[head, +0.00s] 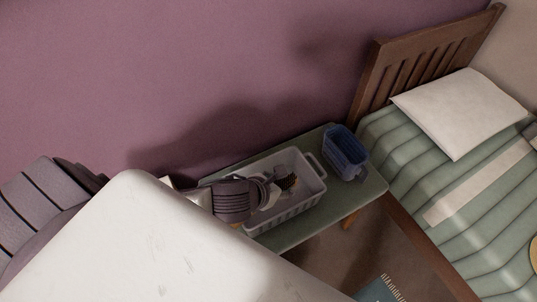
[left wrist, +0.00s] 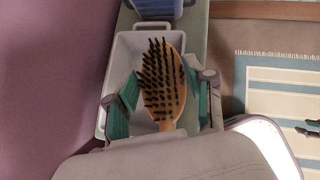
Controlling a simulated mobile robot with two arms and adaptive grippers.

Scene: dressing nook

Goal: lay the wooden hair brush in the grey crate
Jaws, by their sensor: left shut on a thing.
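The wooden hair brush (left wrist: 163,88) has a light wood back and dark bristles that face the camera in the left wrist view. My left gripper (left wrist: 160,92) is shut on it, with a green-padded finger on each side. In the head view the brush's bristles (head: 287,181) show over the inside of the grey crate (head: 297,208). The crate also shows behind the brush in the left wrist view (left wrist: 122,60). I cannot tell whether the brush touches the crate's floor. My left arm hides the crate's near left part in the head view.
The crate stands on a narrow green-topped bench (head: 368,190) against the purple wall. A blue basket (head: 345,154) stands just beyond it at the bench's right end. A bed with a white pillow (head: 458,112) is to the right. A fringed rug (head: 380,289) lies on the floor.

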